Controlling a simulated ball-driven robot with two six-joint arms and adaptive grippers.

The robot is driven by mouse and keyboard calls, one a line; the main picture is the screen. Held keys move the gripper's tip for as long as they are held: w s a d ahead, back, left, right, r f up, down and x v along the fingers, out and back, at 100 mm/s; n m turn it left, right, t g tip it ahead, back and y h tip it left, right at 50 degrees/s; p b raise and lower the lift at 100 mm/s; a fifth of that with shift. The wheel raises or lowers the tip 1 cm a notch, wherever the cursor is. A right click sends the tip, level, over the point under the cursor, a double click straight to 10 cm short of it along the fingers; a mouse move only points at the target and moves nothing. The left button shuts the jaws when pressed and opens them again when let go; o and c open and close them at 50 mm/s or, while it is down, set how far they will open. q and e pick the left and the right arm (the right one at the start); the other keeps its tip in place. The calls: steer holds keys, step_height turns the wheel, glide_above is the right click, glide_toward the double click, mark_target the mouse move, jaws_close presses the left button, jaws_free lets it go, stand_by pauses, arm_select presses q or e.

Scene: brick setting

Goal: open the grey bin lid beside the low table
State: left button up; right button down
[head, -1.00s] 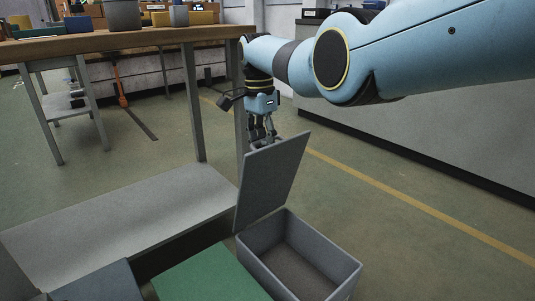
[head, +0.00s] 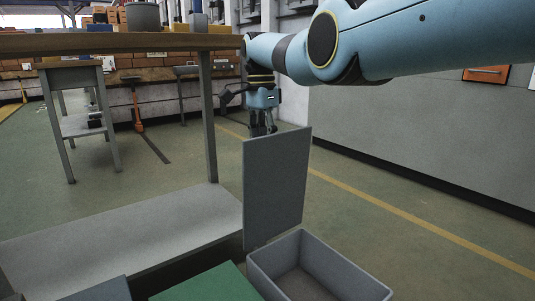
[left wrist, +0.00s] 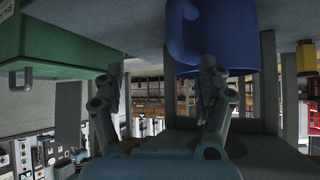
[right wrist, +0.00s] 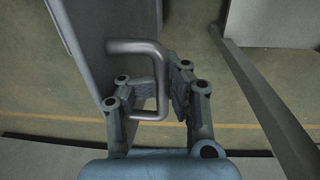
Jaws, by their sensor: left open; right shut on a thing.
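The grey bin (head: 345,284) stands at the right end of the low table (head: 130,232), and its inside shows empty. Its grey lid (head: 277,185) is raised and stands about upright at the bin's left side. My right gripper (head: 263,128) is behind the lid's top edge, which partly hides it. In the right wrist view, my right gripper (right wrist: 155,95) is shut on the grey bar handle (right wrist: 160,72) of the lid (right wrist: 85,45). My left gripper (left wrist: 160,88) is open and empty in its wrist view; it is outside the head view.
A green lid or box top (head: 212,284) is left of the bin. A wooden-topped table (head: 120,42) stands behind the low table. Green floor is free right of the bin. The left wrist view shows a blue object with a curved handle (left wrist: 215,35) and a green box (left wrist: 60,45).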

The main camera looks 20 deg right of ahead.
arm_select(q)
steer(key=t, duration=0.1)
steer(key=t+b, duration=0.1)
steer(key=t, duration=0.1)
steer(key=shift+d+r, duration=0.25)
steer(key=shift+r, duration=0.15)
arm_select(e)
steer(key=shift+w+a+r, duration=0.25)
steer(key=shift+w+r, duration=0.3)
steer(key=shift+w, duration=0.25)
steer(key=shift+r, duration=0.1)
arm_select(q)
steer(key=shift+b, duration=0.3)
arm_select(e)
steer(key=shift+s, duration=0.15)
steer(key=c, duration=2.1)
jaws_free()
steer(key=shift+f, duration=0.2)
steer(key=o, duration=0.8)
steer(key=shift+s+f, duration=0.1)
steer(key=shift+f, duration=0.1)
steer(key=shift+c, duration=0.2)
